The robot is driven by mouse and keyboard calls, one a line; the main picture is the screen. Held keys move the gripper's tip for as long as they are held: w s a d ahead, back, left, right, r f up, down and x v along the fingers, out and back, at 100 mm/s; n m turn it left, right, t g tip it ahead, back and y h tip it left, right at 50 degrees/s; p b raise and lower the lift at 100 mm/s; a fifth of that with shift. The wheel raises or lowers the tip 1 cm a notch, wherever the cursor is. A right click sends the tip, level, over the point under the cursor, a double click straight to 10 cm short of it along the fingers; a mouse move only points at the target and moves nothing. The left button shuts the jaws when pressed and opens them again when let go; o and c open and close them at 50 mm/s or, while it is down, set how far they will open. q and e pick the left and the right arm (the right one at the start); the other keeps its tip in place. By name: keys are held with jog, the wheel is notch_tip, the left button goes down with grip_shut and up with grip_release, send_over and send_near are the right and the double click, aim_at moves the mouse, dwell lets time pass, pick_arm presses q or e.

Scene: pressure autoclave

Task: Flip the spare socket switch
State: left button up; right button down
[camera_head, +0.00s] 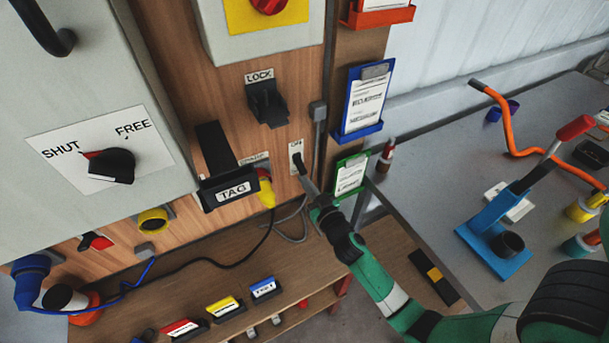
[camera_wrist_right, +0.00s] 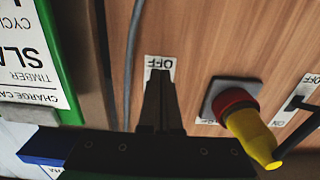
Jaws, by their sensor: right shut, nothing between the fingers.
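The switch plate (camera_head: 296,150), small, white and marked OFF, is on the wooden panel right of the yellow plug. It also shows upside down in the right wrist view (camera_wrist_right: 160,64). My right gripper (camera_head: 301,163) is shut and empty, with its fingertips at the plate; in the right wrist view the fingers (camera_wrist_right: 159,78) cover its lower part. The switch lever is hidden behind them, so I cannot tell its position or whether they touch it. A yellow plug (camera_head: 266,190) sits in a socket beside the plate, near a partly hidden label. My left gripper is not in view.
A black block with a TAG label (camera_head: 232,190) juts out left of the plug. A black LOCK handle (camera_head: 267,103) is above. Blue (camera_head: 362,100) and green (camera_head: 350,176) document holders hang to the right. A shelf (camera_head: 200,270) lies below.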

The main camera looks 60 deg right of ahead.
jog(key=shift+r+p, duration=1.95)
jog(key=shift+r, duration=0.15)
jog(key=shift+s+a+f+b, duration=0.15)
jog(key=shift+s+f+b, duration=0.1)
jog(key=shift+b, duration=0.05)
jog(key=shift+s+a+f+b, duration=0.25)
jog(key=shift+s+a+b, duration=0.15)
jog(key=shift+s, duration=0.1)
jog(key=shift+s+a+f+b, duration=0.25)
jog(key=shift+s+a, duration=0.1)
jog(key=shift+s, duration=0.15)
jog(key=b, duration=0.2)
send_near(303, 170)
jog(key=shift+s+a+f, duration=0.15)
jog(key=shift+s+f, duration=0.05)
jog(key=shift+f, duration=0.25)
